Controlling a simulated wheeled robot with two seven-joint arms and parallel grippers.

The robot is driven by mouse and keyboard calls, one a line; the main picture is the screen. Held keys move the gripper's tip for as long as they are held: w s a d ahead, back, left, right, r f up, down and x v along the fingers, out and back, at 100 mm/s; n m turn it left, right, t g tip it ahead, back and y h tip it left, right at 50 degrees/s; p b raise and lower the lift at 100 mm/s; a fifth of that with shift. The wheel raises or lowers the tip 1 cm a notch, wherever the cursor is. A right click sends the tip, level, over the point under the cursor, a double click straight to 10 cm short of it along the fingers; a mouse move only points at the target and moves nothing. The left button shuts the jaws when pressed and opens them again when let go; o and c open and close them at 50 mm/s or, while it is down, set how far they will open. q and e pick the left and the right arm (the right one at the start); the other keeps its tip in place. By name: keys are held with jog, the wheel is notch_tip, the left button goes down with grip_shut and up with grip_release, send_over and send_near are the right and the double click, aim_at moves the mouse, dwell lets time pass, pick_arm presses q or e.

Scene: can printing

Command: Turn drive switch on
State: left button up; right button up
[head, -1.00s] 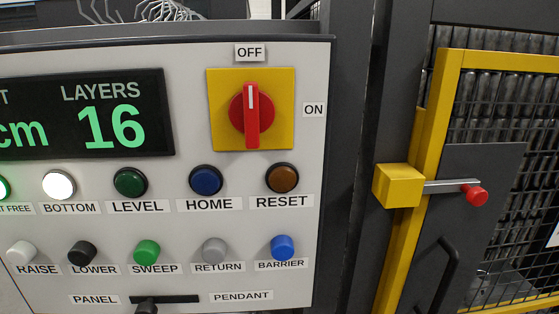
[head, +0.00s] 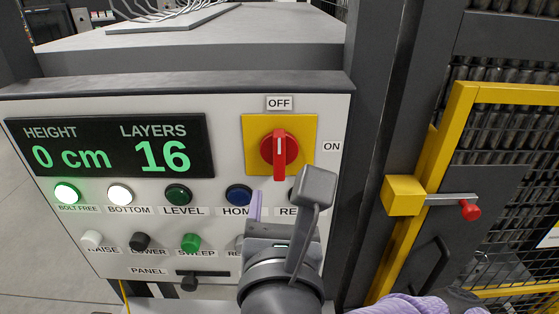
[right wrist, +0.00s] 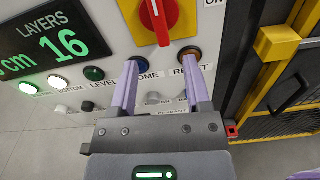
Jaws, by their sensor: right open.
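The drive switch (head: 279,150) is a red rotary knob on a yellow square plate (head: 306,127). Its grip stands vertical, with the white mark at the top toward the OFF label; the ON label is to its right. In the right wrist view the red knob (right wrist: 157,16) shows at the top, cut by the frame edge. My right gripper (head: 277,200) is below the switch in the head view, partly hidden by its own grey wrist part. In the right wrist view its two lilac fingers (right wrist: 160,60) are apart and empty, pointing toward the panel below the knob. My left gripper is out of view.
The panel display (head: 110,146) reads 0 cm and 16 layers. Lamps and buttons lie below it, including the HOME button (head: 238,194); my gripper covers several others. A yellow gate frame with a latch block (head: 404,195) and red-knobbed bolt (head: 469,210) stands to the right.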

aim_at(279, 154)
jog(key=shift+n+t, duration=0.3)
jog(key=shift+n, duration=0.2)
jog(key=w, duration=0.3)
jog(key=w+p, duration=0.1)
jog(key=w, duration=0.2)
jog(key=w+r, duration=0.1)
jog(key=w, duration=0.1)
jog(key=shift+w+p, duration=0.3)
jog(key=shift+w, duration=0.1)
jog(key=shift+w+f, duration=0.1)
jog(key=shift+w, duration=0.45)
grip_shut()
